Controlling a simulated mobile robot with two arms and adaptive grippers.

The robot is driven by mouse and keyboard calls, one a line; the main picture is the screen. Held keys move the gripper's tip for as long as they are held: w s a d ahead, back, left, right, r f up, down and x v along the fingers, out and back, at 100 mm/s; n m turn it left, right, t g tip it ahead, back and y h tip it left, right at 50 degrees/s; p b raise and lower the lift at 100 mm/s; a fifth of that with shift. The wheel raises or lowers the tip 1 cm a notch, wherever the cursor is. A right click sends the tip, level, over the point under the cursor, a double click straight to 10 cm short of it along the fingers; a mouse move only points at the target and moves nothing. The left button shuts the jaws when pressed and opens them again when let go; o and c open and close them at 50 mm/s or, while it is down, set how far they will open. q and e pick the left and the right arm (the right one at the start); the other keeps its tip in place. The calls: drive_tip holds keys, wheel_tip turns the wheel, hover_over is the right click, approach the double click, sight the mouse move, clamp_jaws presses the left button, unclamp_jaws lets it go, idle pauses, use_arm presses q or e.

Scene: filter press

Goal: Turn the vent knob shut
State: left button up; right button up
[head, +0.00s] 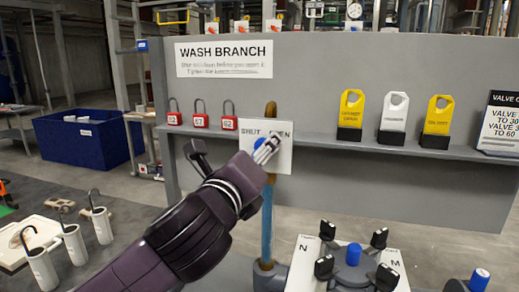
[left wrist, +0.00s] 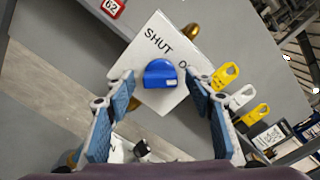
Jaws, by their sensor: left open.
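The vent knob is a blue round knob (left wrist: 161,74) on a white plate (left wrist: 150,40) lettered SHUT on the left, with the other word partly hidden. In the head view the plate (head: 281,160) stands on a pipe in front of the grey panel, and a bit of the blue knob (head: 259,143) shows behind my gripper. My left gripper (left wrist: 158,80) is open, with its blue-padded fingers on either side of the knob. In the left wrist view gaps show between the fingers and the knob; contact is not visible. My right gripper is not in view.
A grey panel with a shelf (head: 330,148) stands behind, holding red padlocks (head: 200,121) and yellow and white tags (head: 393,112). A white box with black clamps (head: 350,262) is low at right. White canisters (head: 73,243) stand at lower left.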

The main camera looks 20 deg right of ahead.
use_arm(q)
drive_tip(key=shift+w+d, duration=0.15)
drive_tip(key=shift+w, duration=0.05)
drive_tip(key=c, duration=1.2)
drive_tip(key=shift+o, duration=0.2)
drive_tip(key=shift+n, duration=0.4)
drive_tip(key=n+p, duration=0.3)
drive_tip(key=n, duration=1.3)
drive_tip(key=shift+f+n+p, duration=0.1)
drive_tip(key=shift+n+p, duration=0.3)
drive_tip(key=shift+n, duration=0.3)
